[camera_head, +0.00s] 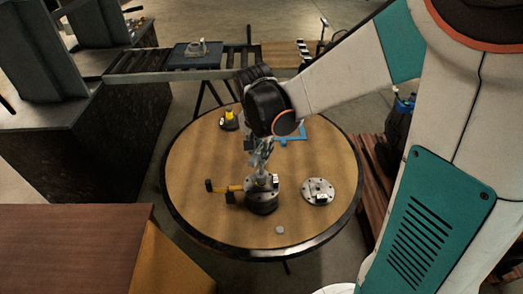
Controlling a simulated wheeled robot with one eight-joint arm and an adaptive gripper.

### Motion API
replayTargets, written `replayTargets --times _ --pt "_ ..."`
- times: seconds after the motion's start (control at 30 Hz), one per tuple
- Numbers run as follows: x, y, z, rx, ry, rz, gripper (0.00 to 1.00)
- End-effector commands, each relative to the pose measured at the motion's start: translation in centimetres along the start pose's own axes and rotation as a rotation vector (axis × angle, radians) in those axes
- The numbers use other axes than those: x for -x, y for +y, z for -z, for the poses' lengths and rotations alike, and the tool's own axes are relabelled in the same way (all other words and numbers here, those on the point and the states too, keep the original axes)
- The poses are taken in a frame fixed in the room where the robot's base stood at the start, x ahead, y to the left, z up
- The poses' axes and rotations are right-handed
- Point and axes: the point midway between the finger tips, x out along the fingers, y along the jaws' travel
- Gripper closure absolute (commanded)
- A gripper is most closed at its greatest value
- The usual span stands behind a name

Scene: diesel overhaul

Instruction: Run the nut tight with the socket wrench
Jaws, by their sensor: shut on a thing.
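My gripper (264,156) points down over the round wooden table, just above a dark round part with a grey metal flange (251,184). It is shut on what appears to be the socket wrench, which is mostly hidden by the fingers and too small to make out. The lower end of the gripper's load is at the flange's top; I cannot tell whether it touches. The nut cannot be made out at this size. A yellow and black piece (222,188) sticks out to the left of the dark part.
A loose metal flange disc (318,191) lies right of the dark part, and a small grey disc (280,229) lies near the front. A yellow and black item (228,121) and a blue frame (292,133) sit toward the back. The table's (195,165) left side is clear.

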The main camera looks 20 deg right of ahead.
Motion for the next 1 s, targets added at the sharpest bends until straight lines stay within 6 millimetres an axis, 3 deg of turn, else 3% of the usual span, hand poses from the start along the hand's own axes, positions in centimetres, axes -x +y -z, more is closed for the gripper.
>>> replayTargets --times 1.0 --pt "0.02 0.01 0.0 0.717 -0.001 0.108 1.0"
